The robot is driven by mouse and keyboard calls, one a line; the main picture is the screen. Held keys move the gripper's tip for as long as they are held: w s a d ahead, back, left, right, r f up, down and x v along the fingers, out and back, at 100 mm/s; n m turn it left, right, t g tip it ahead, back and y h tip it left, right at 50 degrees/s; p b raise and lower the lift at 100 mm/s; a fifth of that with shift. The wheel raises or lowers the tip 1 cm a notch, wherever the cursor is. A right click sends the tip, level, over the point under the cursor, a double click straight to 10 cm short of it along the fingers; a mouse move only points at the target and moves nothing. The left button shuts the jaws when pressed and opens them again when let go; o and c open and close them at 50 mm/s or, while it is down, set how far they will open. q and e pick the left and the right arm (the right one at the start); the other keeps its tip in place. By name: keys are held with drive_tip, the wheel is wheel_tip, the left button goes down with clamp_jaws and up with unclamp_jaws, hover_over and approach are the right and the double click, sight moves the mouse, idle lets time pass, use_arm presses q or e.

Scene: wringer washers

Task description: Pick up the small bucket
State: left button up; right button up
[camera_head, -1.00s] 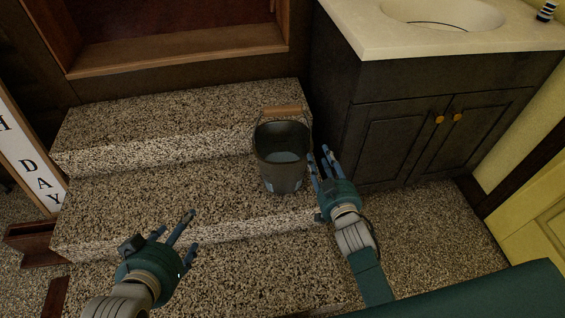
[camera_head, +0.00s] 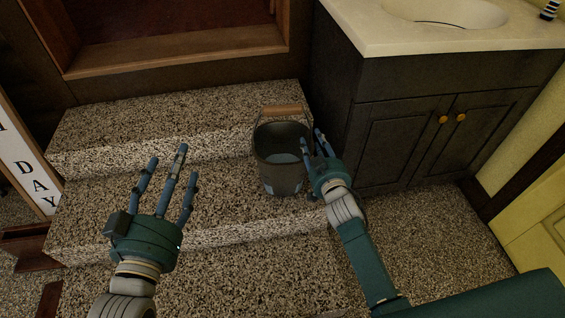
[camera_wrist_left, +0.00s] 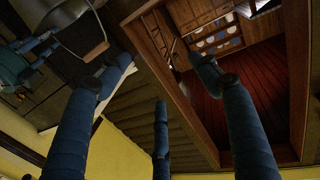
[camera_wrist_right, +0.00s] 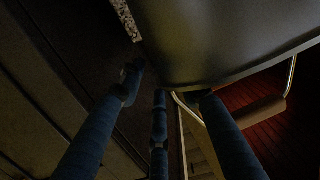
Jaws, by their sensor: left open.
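The small bucket (camera_head: 279,178) is dark grey metal with a wire handle and a wooden grip (camera_head: 282,110). It stands upright on the lower speckled step. My right gripper (camera_head: 313,140) is at the bucket's right side with fingers spread, one finger overlapping the bucket's right edge; I cannot tell whether it touches. In the right wrist view the bucket wall (camera_wrist_right: 225,40) is very close, with one finger near the handle grip (camera_wrist_right: 259,112). My left gripper (camera_head: 172,165) is open and empty, left of the bucket and apart from it. The left wrist view shows the handle grip (camera_wrist_left: 97,51).
Speckled stone steps (camera_head: 120,195) lie under and left of the bucket. A dark vanity cabinet (camera_head: 410,130) with a pale sink top (camera_head: 400,38) stands close on the right. A lettered sign (camera_head: 28,165) leans at the left. The step between my left gripper and the bucket is clear.

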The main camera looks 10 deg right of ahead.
drive_tip(key=shift+w, duration=0.35)
use_arm(q)
drive_tip(key=shift+r, duration=0.7)
use_arm(e)
clamp_jaws()
use_arm(q)
drive_tip(key=shift+w+d, duration=0.1)
use_arm(e)
drive_tip(key=shift+w+r, duration=0.15)
drive_tip(key=shift+r, duration=0.15)
drive_tip(key=shift+r, duration=0.1)
